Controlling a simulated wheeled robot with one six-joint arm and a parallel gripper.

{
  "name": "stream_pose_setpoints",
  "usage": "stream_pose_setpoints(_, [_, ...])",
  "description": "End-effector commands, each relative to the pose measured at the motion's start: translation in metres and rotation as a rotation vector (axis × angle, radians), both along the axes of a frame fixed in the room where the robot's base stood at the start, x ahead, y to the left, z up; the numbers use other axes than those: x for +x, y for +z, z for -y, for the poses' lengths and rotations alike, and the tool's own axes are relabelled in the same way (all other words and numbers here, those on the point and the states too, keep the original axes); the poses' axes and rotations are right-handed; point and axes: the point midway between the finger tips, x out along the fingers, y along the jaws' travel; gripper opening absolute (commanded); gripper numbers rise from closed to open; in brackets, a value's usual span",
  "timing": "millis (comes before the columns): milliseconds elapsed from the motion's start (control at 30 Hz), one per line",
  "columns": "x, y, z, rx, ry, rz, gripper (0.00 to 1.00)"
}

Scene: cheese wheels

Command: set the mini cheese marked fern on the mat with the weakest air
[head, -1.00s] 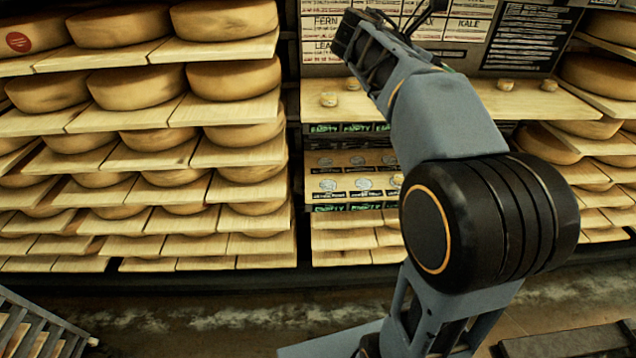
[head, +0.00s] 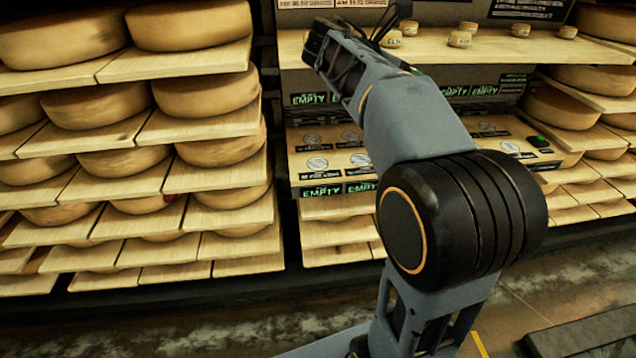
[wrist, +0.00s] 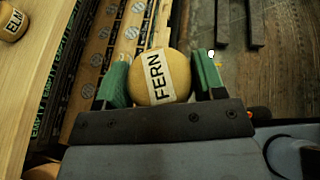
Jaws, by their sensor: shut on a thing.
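My gripper (wrist: 162,72) is shut on the mini cheese marked FERN (wrist: 172,62), a round yellow cheese with a white label, between its green fingers. It is held above a lower shelf in the wrist view. Round silver mats (head: 317,163) with black labels lie in rows on light wooden steps in the middle of the head view; more show in the wrist view (wrist: 131,33). Their label text is too small to read. Green EMPTY signs (head: 320,191) run along the step fronts. My arm hides part of the rows.
Several mini cheeses (head: 460,38) stand on the wooden shelf above the mats; one marked ELM (wrist: 12,22) is at left in the wrist view. Racks of big cheese wheels (head: 205,95) flank the mats. A dark device with a green light (head: 538,141) sits right of them.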

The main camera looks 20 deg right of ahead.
Motion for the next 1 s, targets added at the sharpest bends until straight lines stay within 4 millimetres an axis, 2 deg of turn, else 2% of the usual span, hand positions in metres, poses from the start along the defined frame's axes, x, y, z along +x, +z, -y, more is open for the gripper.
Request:
stream_pose_setpoints(33, [0.000, -0.025, 0.000, -0.001, 0.000, 0.001, 0.38])
stream_pose_setpoints(267, [-0.001, -0.072, 0.001, 0.000, -0.003, 0.001, 0.38])
stream_pose_setpoints(300, [-0.002, -0.067, 0.002, -0.001, 0.043, 0.001, 0.38])
stream_pose_setpoints(367, [-0.001, -0.073, 0.002, 0.000, 0.125, 0.000, 0.38])
stream_pose_setpoints(800, [0.012, -0.144, 0.007, 0.001, 0.736, -0.003, 0.38])
stream_pose_setpoints(1000, [0.017, -0.166, 0.007, 0.001, 0.929, -0.001, 0.38])
